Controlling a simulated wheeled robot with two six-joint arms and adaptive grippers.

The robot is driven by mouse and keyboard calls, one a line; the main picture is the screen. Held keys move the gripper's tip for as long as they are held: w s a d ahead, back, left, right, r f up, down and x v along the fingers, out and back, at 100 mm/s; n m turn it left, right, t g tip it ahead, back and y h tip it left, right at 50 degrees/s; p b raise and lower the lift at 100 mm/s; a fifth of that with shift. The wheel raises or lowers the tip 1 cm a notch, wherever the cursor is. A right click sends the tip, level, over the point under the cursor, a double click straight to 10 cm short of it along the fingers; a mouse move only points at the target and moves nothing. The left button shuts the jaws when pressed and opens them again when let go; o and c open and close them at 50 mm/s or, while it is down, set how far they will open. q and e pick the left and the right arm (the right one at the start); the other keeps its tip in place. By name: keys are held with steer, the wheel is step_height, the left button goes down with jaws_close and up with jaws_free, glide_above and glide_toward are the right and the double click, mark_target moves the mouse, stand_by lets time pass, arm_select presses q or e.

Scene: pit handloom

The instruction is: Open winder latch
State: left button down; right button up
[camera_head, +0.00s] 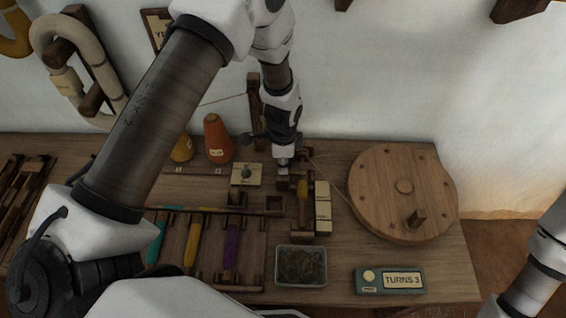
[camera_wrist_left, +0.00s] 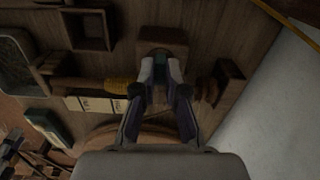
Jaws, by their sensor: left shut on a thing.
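My left gripper (camera_head: 283,164) points down at the winder, behind the yellow-wound bobbin (camera_head: 303,190). In the left wrist view its two fingers (camera_wrist_left: 161,72) are close together on a small dark piece at a brown wooden block (camera_wrist_left: 162,36). This piece seems to be the winder latch, but the fingers hide most of it, so its position cannot be told. The bobbin also shows in the wrist view (camera_wrist_left: 118,86), left of the fingers. The big round wooden wheel (camera_head: 385,180) with a crank peg stands to the right. My right gripper is out of view.
A cream label block (camera_head: 322,205) is beside the bobbin. A knobbed plate (camera_head: 247,174) and an orange cone (camera_head: 217,139) stand left of my gripper. A metal tray (camera_head: 301,279) and a TURNS 3 counter (camera_head: 390,281) are at the front. Coloured bobbins lie in a rack.

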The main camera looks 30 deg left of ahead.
arm_select(q)
steer(key=shift+n, duration=0.3)
steer(key=n+p, duration=0.1)
steer(key=n, duration=0.2)
steer(key=shift+n, duration=0.3)
steer(key=n+p, duration=0.1)
steer(key=n, duration=0.3)
steer(key=shift+s+n, duration=0.1)
steer(key=shift+n, duration=0.2)
steer(key=n+p, duration=0.1)
steer(key=n, duration=0.3)
steer(key=shift+n, duration=0.3)
steer(key=n, duration=0.4)
steer(key=shift+f+p, duration=0.1)
steer(key=shift+p, duration=0.25)
steer(key=c, duration=1.2)
jaws_free()
